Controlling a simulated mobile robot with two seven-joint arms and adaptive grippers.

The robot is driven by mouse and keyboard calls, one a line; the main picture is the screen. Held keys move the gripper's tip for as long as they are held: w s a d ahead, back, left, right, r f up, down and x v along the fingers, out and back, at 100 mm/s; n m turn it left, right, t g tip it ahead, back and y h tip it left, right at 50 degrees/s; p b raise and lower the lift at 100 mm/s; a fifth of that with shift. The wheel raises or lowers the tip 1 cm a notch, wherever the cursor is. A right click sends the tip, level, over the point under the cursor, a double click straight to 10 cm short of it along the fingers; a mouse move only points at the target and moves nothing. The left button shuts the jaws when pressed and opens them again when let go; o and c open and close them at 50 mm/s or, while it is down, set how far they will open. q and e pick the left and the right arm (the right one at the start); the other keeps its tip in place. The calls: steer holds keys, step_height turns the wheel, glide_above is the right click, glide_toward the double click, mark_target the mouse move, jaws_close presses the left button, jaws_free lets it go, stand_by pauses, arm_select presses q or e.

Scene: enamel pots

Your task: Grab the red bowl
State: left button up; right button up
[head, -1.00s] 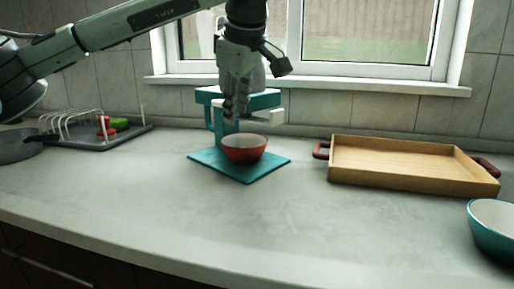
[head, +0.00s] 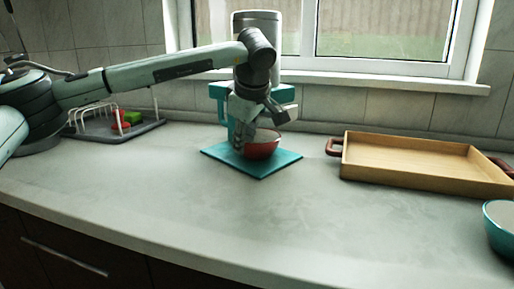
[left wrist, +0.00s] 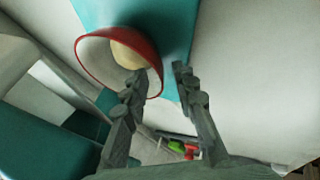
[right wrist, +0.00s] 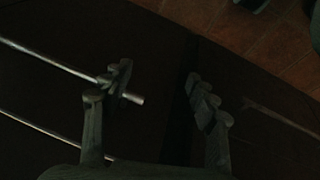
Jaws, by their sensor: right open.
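The red bowl (head: 263,147), with a pale inside, stands upright on a teal mat (head: 262,171) at the back of the counter. My left gripper (head: 243,139) is at the bowl's left side and hides part of it. In the left wrist view, the bowl (left wrist: 92,62) is in front of my open left gripper (left wrist: 161,75). One finger overlaps the bowl's opening and the other is outside its rim. I cannot tell whether either touches. My right gripper (right wrist: 158,84) is open and empty, low before dark cabinet fronts, and outside the head view.
A teal and silver appliance (head: 219,95) stands right behind the bowl. A wooden tray (head: 420,163) is to the right, with a teal bowl (head: 499,228) at the right edge. A dish rack (head: 85,127) is at left. The front counter is clear. Cabinet handles (right wrist: 55,62) are near my right gripper.

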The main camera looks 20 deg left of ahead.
steer(key=shift+s+f, duration=0.15)
arm_select(q)
jaws_close()
arm_select(e)
steer(key=shift+s, duration=0.15)
arm_select(q)
steer(key=shift+r, duration=0.1)
